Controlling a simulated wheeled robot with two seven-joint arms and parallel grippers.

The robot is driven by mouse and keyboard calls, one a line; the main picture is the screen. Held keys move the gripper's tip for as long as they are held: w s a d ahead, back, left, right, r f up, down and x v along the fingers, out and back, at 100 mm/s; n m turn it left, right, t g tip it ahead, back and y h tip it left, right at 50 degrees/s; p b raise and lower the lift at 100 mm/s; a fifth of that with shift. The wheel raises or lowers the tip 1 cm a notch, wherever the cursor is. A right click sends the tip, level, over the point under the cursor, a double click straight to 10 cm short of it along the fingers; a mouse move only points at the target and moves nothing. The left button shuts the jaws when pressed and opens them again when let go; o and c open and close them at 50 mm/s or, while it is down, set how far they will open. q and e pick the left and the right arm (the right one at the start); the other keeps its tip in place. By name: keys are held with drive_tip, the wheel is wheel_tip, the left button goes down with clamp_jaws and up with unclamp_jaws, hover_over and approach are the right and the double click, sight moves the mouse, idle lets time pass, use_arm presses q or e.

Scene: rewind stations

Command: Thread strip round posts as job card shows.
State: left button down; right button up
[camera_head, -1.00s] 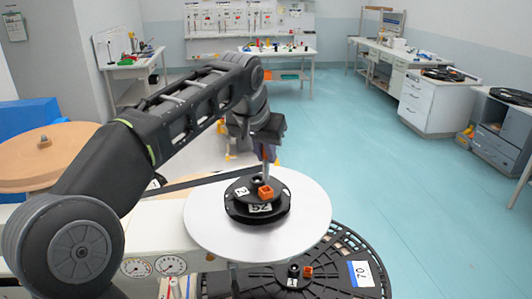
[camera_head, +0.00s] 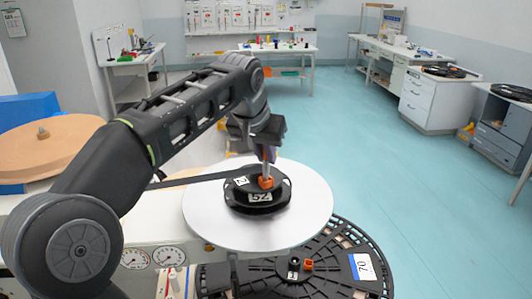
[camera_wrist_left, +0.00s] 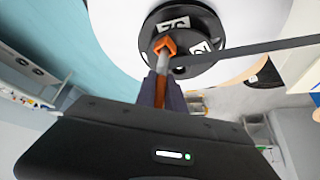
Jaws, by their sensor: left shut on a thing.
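A black round hub (camera_head: 262,209) with white number labels sits on a large white disc (camera_head: 305,225); it also shows in the left wrist view (camera_wrist_left: 150,25). A dark strip (camera_head: 195,180) runs from the hub out to the left; in the left wrist view the strip (camera_wrist_left: 260,48) extends right. My left gripper (camera_head: 267,170) points down over the hub, shut on a small orange square piece (camera_head: 266,183) at its top, which also shows in the left wrist view (camera_wrist_left: 165,45). My right gripper is not in view. No job card is legible.
A black slotted reel (camera_head: 330,245) with a white label and another orange piece (camera_head: 307,264) lies at the front right. A brown roll (camera_head: 45,150) and two dials (camera_head: 150,258) are at left. Benches (camera_head: 277,50) stand far off; the floor at right is clear.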

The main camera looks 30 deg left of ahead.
use_arm(q)
drive_tip(key=shift+f, duration=0.45)
drive_tip(key=c, duration=1.3)
unclamp_jaws()
drive_tip(key=shift+c, duration=0.2)
drive_tip(key=b+v, duration=0.1)
drive_tip(key=v, duration=0.6)
drive_tip(key=shift+s+r, duration=0.15)
drive_tip(key=shift+r, duration=0.2)
drive_tip(key=shift+f, duration=0.1)
